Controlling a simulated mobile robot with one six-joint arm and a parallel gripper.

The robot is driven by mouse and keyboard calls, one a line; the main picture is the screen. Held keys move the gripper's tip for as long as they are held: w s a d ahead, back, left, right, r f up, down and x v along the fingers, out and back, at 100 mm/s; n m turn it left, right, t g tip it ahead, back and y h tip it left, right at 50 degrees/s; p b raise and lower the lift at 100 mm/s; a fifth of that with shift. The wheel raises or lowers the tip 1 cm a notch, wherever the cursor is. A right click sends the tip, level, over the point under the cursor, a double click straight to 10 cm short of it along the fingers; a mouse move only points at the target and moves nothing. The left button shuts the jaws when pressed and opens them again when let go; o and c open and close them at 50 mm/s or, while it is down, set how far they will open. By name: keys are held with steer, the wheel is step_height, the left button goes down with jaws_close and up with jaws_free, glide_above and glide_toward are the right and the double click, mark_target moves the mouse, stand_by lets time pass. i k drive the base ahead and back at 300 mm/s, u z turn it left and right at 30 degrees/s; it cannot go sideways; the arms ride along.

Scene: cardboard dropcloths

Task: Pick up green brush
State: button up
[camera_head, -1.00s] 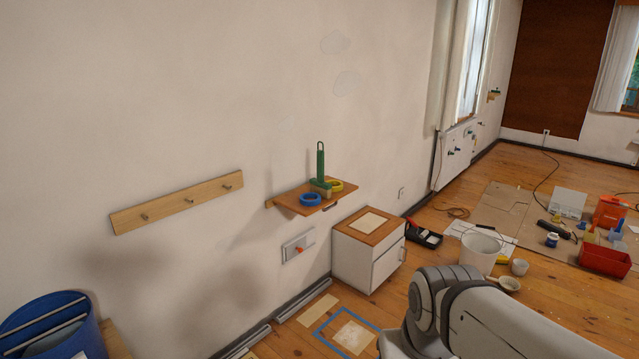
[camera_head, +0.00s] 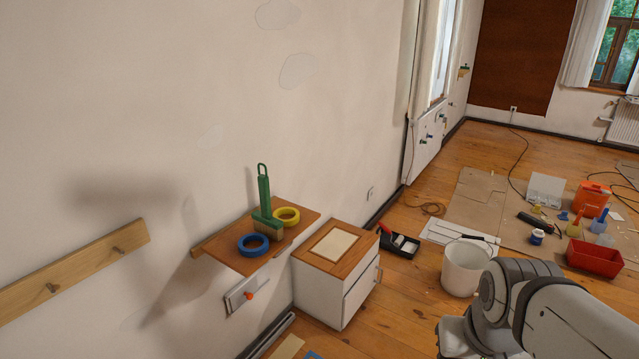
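The green brush (camera_head: 264,200) stands upright on a small wooden wall shelf (camera_head: 222,252). Its bristles are down and its looped handle end is up, close to the wall. A blue tape roll (camera_head: 253,245) lies at its front left and a yellow tape roll (camera_head: 287,216) at its right. My arm shows at the lower right, well apart from the brush. My gripper is not in view.
A white cabinet (camera_head: 321,296) with a wooden top stands right of the shelf. A wooden peg rail (camera_head: 80,268) is on the wall at left. A white bucket (camera_head: 463,268), a paint tray (camera_head: 398,243) and a red bin (camera_head: 595,257) stand on the floor. Wall space above the shelf is clear.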

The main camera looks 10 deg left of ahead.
mark_target(264, 222)
steer(key=u, duration=0.2)
steer(key=i, duration=1.55)
steer(key=u, duration=1.2)
steer(key=i, duration=0.5)
steer(key=u, duration=0.05)
steer(key=k, duration=0.75)
steer(key=u, duration=0.2)
steer(key=i, duration=0.75)
steer(key=z, duration=0.05)
